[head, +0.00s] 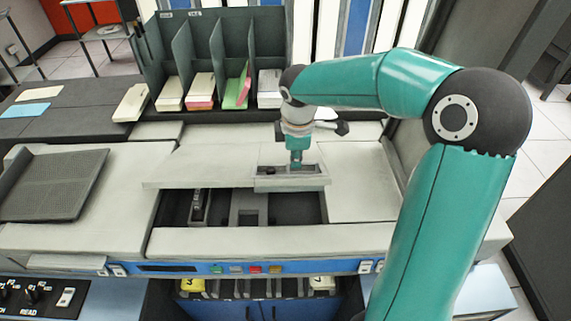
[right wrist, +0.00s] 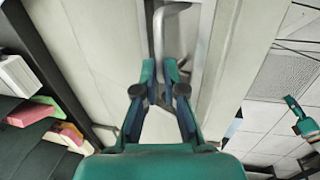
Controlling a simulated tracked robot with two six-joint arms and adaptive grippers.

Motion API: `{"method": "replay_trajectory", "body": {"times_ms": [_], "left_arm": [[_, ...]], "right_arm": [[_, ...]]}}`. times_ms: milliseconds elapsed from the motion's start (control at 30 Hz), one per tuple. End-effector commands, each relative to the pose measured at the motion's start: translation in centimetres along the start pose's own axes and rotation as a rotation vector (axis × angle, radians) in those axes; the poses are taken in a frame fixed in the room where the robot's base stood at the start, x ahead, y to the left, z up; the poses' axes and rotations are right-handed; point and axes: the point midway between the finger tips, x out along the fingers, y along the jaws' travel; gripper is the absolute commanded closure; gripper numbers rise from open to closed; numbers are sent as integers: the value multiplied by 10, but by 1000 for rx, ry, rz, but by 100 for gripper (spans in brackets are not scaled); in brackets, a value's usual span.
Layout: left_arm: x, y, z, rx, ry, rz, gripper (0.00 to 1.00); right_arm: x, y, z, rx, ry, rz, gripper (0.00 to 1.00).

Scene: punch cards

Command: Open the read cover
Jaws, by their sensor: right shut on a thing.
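The read cover (head: 215,165) is a pale grey panel on the card machine in the head view. Its front edge stands raised above a dark opening (head: 287,205), where a metal part and a grey block show. My right gripper (head: 296,167) points down at the cover's front right part and is shut on its handle. In the right wrist view the fingers (right wrist: 166,80) close around the bent metal handle (right wrist: 158,35), with the pale panel beside it. The fingertips are small and partly hidden in the head view.
A dark green rack (head: 210,52) with several card stacks stands behind the cover. A ribbed dark plate (head: 55,185) lies at the left. A blue strip with coloured buttons (head: 255,268) runs along the front. My right arm spans the right side.

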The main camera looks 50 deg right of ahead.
Motion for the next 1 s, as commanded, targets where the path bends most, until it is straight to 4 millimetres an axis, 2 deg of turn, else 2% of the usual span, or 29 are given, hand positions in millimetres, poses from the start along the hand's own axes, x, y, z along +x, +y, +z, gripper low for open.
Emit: {"method": "replay_trajectory", "body": {"times_ms": [33, 400, 433, 567, 1000], "left_arm": [[-5, 2, 0, 0, 0, 0, 60], [-4, 2, 0, 0, -1, 0, 60], [-4, 2, 0, 0, -1, 0, 60], [-4, 2, 1, 0, -1, 0, 60], [-5, 2, 0, 0, -1, 0, 60]], "right_arm": [[-6, 10, 2, 2, 6, 24, 100], [-5, 12, 2, 0, 5, 21, 100], [-5, 12, 2, 0, 5, 21, 87], [-5, 11, 0, -3, 6, 20, 66], [-7, 9, -3, -8, 8, 15, 66]]}}
